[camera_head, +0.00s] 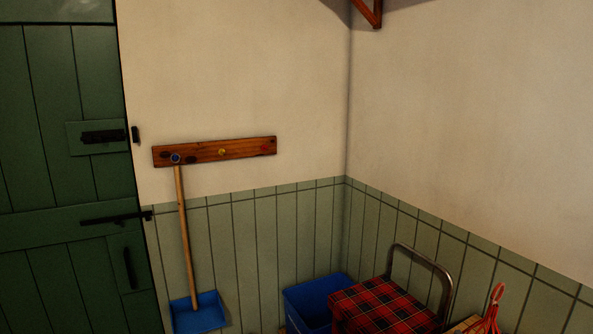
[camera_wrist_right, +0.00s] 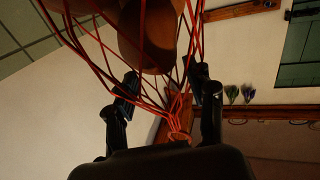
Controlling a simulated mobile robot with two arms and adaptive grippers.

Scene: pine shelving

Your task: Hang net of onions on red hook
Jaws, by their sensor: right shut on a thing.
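In the head view a wooden rail (camera_head: 208,152) is fixed to the pale wall. A dim reddish spot, seemingly the red hook (camera_head: 265,151), is near its right end. In the right wrist view my right gripper (camera_wrist_right: 163,85) is shut on a red net of onions (camera_wrist_right: 148,35). The brown onions are partly cut off by the top edge, and the gathered loop (camera_wrist_right: 180,137) lies near the palm. My right gripper does not show in the head view. My left gripper is in neither view.
A long-handled blue dustpan (camera_head: 198,312) hangs from the rail's left end. Below stand a blue bin (camera_head: 305,300) and a tartan-covered seat (camera_head: 380,308) with a metal back. A red looped thing (camera_head: 497,293) shows at lower right. A green door (camera_head: 60,180) is at left. The red hook area looks clear.

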